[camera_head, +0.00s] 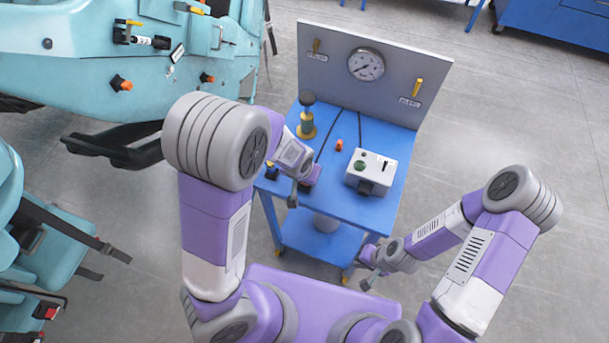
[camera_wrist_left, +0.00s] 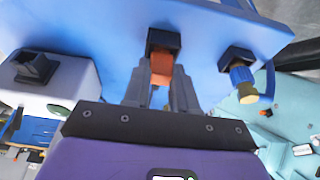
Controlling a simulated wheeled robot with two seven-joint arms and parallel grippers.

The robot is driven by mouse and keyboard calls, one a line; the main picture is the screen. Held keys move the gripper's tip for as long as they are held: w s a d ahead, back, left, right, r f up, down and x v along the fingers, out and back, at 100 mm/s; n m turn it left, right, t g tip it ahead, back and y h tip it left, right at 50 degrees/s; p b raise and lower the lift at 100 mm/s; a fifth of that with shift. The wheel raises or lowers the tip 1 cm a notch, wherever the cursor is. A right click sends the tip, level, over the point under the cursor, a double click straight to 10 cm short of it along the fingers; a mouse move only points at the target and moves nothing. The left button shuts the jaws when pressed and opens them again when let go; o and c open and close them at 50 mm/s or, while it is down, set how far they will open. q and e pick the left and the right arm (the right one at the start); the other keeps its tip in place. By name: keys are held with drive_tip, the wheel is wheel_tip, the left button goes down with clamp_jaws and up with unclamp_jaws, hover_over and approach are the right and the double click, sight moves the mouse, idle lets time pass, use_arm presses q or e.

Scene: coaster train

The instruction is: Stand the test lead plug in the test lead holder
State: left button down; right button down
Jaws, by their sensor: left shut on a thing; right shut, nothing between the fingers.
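In the left wrist view my left gripper (camera_wrist_left: 161,84) is shut on an orange plug (camera_wrist_left: 161,66), which I take to be the test lead plug. The plug lines up with a black block (camera_wrist_left: 163,39) on the blue table, likely the test lead holder. I cannot tell whether the plug is inside it or in front of it. In the head view my left gripper (camera_head: 296,192) is over the table's near left part, hiding the plug and that block. My right gripper (camera_head: 366,281) is shut and empty, low beside the table's near edge.
A second black block with a blue plug (camera_wrist_left: 238,74) stands nearby. The blue table (camera_head: 395,142) also bears a white box (camera_head: 371,171), a small orange piece (camera_head: 339,145), a yellow-green post (camera_head: 306,128) and dark cables. A gauge panel (camera_head: 345,85) stands behind.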

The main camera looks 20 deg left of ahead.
use_arm(q)
drive_tip(key=shift+f+b, duration=0.4)
drive_tip(key=shift+f, duration=0.2)
drive_tip(key=c, duration=0.8)
unclamp_jaws()
drive_tip(key=shift+r, duration=0.1)
drive_tip(key=p+v, duration=0.2)
drive_tip(key=v, duration=0.5)
drive_tip(key=shift+s+r, duration=0.15)
drive_tip(key=shift+r, duration=0.05)
